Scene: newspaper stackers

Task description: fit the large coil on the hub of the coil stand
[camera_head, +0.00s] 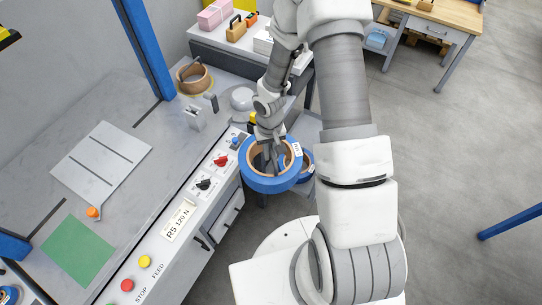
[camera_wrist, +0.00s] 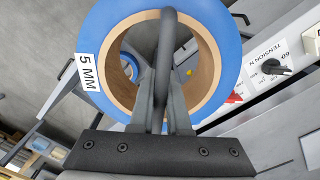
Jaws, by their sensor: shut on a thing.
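The large coil (camera_head: 268,183) is a blue ring with a tan core and a white label. It hangs in my gripper (camera_head: 271,158), off the front edge of the machine bench. In the wrist view the coil (camera_wrist: 231,62) fills the upper middle, its label reading "5 MM".
The control panel (camera_head: 176,214) with knobs and buttons runs close left of the coil. A blue post (camera_head: 146,48) rises at the back left. Open floor lies right.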

